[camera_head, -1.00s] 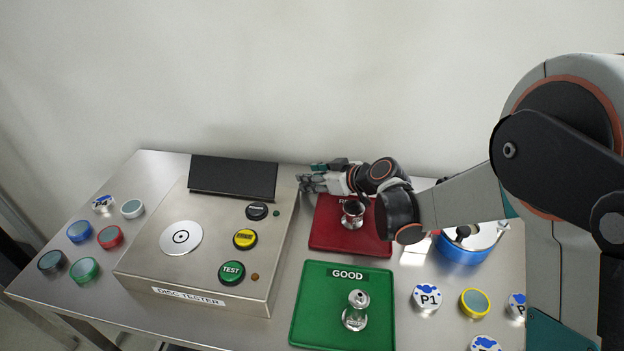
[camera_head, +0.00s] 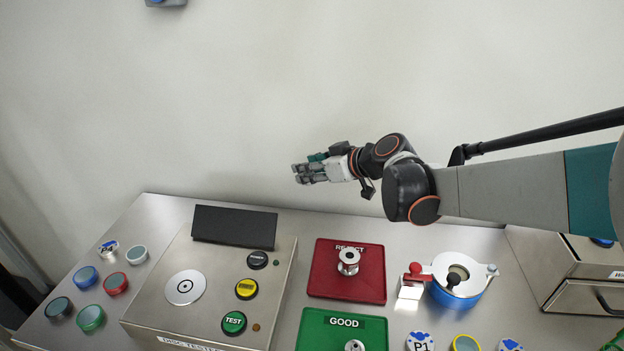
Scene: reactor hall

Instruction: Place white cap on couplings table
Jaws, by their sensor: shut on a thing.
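My gripper (camera_head: 302,173) is up against the plain wall in the picture, above the far edge of the steel table. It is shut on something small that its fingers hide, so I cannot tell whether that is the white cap. A white-rimmed cap (camera_head: 137,254) with a grey-green top lies on the left of the table, apart from my gripper. I cannot make out a table marked for couplings.
The disc tester (camera_head: 212,300) stands left of centre. The red reject tray (camera_head: 325,285) and green good tray (camera_head: 312,325) each hold a metal piece. A blue round fixture (camera_head: 459,300) and a drawer cabinet (camera_head: 580,297) are at right. Several coloured caps lie at left.

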